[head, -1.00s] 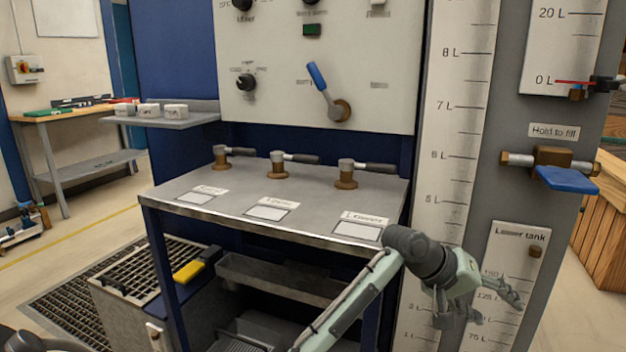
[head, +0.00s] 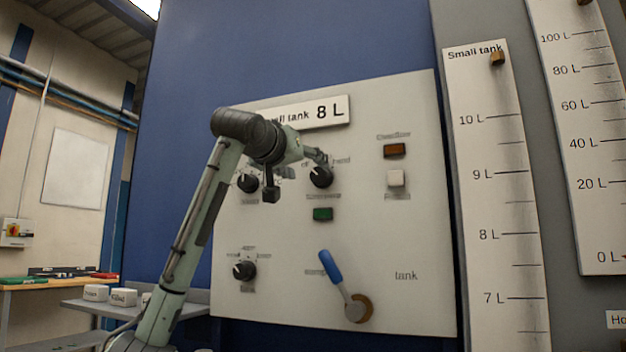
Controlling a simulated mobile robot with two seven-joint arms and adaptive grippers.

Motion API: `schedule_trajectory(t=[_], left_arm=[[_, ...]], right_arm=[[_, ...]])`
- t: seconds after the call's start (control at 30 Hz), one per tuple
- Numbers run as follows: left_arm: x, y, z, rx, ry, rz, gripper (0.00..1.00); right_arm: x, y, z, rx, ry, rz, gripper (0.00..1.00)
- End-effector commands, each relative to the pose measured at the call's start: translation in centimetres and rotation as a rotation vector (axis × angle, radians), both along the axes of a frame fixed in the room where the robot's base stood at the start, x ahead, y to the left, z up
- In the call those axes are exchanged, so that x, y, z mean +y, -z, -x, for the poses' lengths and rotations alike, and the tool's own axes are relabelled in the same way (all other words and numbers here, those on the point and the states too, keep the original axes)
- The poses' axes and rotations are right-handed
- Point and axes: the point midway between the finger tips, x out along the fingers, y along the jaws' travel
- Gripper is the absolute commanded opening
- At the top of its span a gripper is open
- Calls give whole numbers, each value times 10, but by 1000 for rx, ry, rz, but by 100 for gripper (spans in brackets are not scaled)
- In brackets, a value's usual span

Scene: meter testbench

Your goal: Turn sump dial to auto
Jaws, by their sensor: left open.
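The control panel (head: 390,300) carries three black dials. The upper middle dial (head: 320,177) has a label ending in "hand" at its upper right; the name below it is too blurred to read surely. The upper left dial (head: 247,182) sits beside my left gripper, its upper label hidden. The lower left dial (head: 244,270) has small blurred labels. I cannot tell surely which is the sump dial. My left gripper (head: 308,167) is open and empty, in front of the panel just upper left of the upper middle dial, covering part of its labels. My right gripper is out of view.
A blue-handled lever (head: 331,267) is low on the panel, below a green indicator (head: 323,214). A brown indicator (head: 394,150) and a white button (head: 396,179) are at right. The small tank scale (head: 492,220) stands right of the panel. White blocks (head: 123,297) sit on a shelf.

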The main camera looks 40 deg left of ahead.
Motion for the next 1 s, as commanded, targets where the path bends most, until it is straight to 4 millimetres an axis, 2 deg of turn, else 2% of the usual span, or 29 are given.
schedule_trajectory(t=[0.23, 0.33, 0.5, 0.73, 1.0], left_arm=[[9, 1, -41, 5, 2, 0, 56], [11, 0, -53, 4, 3, 1, 56], [13, 1, -62, 3, 3, 0, 56], [14, 1, -63, 2, 3, 1, 56], [14, 1, -63, 2, 3, 1, 24]], right_arm=[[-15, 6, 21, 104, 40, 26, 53], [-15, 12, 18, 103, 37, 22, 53], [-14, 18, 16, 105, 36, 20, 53], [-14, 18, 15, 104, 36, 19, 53], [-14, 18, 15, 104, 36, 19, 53]])
